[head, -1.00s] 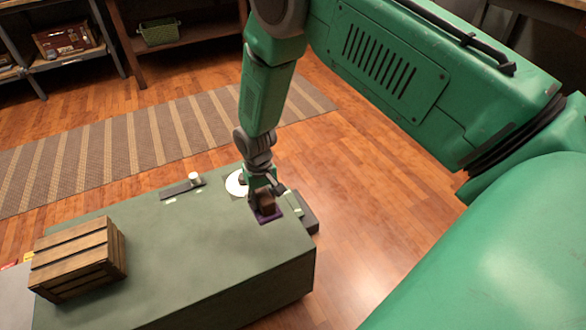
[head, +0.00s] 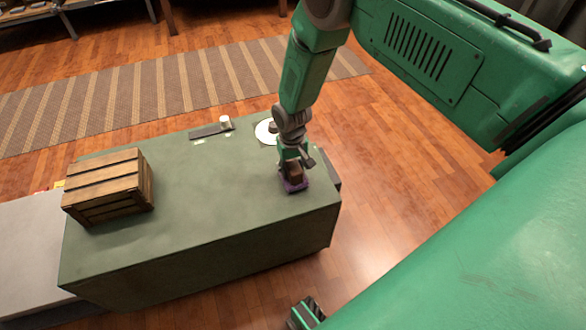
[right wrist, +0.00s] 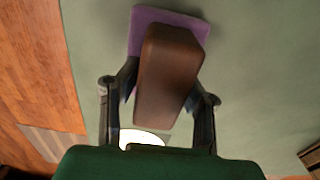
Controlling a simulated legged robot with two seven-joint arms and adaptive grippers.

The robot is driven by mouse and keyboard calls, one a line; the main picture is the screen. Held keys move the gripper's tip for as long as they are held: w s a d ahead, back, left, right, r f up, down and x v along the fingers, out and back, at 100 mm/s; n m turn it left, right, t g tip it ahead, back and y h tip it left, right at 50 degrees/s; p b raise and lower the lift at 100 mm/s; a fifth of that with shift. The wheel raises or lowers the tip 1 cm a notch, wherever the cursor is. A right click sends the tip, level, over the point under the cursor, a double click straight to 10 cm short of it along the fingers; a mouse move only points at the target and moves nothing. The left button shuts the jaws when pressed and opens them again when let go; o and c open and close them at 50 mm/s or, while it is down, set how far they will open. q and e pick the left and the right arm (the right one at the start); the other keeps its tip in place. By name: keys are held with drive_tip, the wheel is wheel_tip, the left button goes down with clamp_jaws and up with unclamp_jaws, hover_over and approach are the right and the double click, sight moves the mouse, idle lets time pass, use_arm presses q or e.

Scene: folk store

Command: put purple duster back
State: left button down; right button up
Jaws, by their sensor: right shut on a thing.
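The purple duster (head: 293,184) has a brown block-like handle and a flat purple base. It is at the right end of the green table (head: 215,195) in the head view. My right gripper (head: 291,165) is shut on its brown handle from above. In the right wrist view the brown handle (right wrist: 168,75) lies between the two fingers (right wrist: 160,110), and the purple base (right wrist: 143,28) shows beyond it. I cannot tell whether the base touches the table top. My left gripper is not in view.
A wooden crate (head: 110,186) stands at the table's left end. A white disc (head: 265,131) and a dark strip with a small white cylinder (head: 225,122) lie along the back edge. The middle of the table is clear. A striped rug (head: 150,95) lies behind.

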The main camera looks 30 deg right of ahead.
sight(296, 161)
drive_tip(key=shift+d+f, duration=0.1)
drive_tip(key=shift+f, duration=0.1)
drive_tip(key=o, duration=0.9)
drive_tip(key=shift+d+f, duration=0.1)
drive_tip(key=shift+d, duration=0.2)
drive_tip(key=shift+o, duration=0.6)
drive_tip(key=shift+s+d+f, duration=0.1)
drive_tip(key=shift+d+f, duration=0.05)
drive_tip(key=shift+d, duration=0.3)
drive_tip(key=shift+a+r, duration=0.2)
drive_tip(key=shift+a, duration=0.4)
drive_tip(key=shift+d+r, duration=0.1)
drive_tip(key=shift+d, duration=0.1)
drive_tip(key=shift+d+r, duration=0.15)
drive_tip(key=shift+r, duration=0.15)
drive_tip(key=r+p, duration=0.1)
drive_tip(key=r, duration=0.2)
drive_tip(key=r+p, duration=0.2)
drive_tip(key=r, duration=0.2)
drive_tip(key=r+p, duration=0.1)
drive_tip(key=r, duration=0.3)
drive_tip(key=shift+a, duration=0.3)
drive_tip(key=shift+d+r, duration=0.2)
drive_tip(key=shift+r, duration=0.05)
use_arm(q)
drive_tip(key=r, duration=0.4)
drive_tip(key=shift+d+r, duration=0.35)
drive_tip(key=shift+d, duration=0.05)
